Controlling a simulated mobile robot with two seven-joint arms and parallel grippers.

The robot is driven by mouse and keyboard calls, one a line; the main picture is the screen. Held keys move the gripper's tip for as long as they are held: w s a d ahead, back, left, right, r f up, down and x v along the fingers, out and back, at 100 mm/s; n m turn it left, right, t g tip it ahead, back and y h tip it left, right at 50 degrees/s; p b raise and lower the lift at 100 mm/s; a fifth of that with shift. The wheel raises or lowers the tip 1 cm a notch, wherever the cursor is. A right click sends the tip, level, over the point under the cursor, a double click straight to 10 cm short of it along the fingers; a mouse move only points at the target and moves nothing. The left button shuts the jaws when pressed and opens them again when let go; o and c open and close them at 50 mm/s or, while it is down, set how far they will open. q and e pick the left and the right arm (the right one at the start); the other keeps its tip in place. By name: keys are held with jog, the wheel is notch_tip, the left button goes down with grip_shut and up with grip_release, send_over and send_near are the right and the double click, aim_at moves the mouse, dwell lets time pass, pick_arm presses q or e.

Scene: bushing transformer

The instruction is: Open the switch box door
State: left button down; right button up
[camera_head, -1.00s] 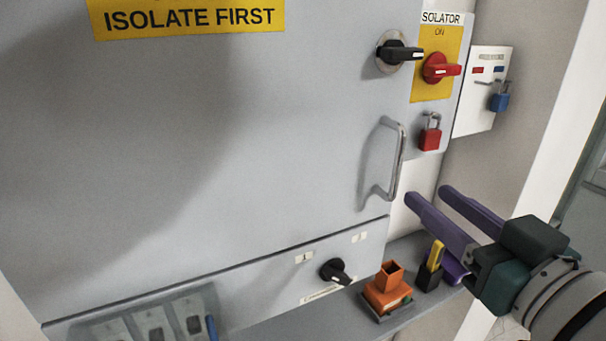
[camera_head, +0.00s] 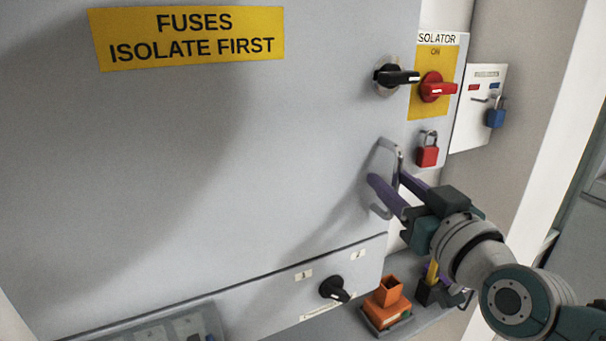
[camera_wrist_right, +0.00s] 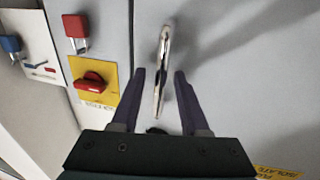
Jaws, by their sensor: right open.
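The switch box door (camera_head: 230,140) is a large grey panel with a yellow "FUSES ISOLATE FIRST" label, and it looks closed. A metal bar handle (camera_head: 398,160) stands on its right side, and a black rotary knob (camera_head: 394,77) sits above the handle. My right gripper (camera_head: 385,183) is at the handle, its purple fingers open on either side of the bar. In the right wrist view the handle (camera_wrist_right: 162,70) runs between the two fingers (camera_wrist_right: 158,76), with a gap to each. Part of the handle is hidden by the fingers in the head view. My left gripper is not in view.
To the right are a red isolator switch (camera_head: 437,87), a red padlock (camera_head: 428,152) and a blue padlock (camera_head: 495,115). Below is a lower panel with a black knob (camera_head: 334,289). An orange holder (camera_head: 388,305) stands on the shelf below my right arm.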

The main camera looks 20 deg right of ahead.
grip_shut()
dwell(1.4)
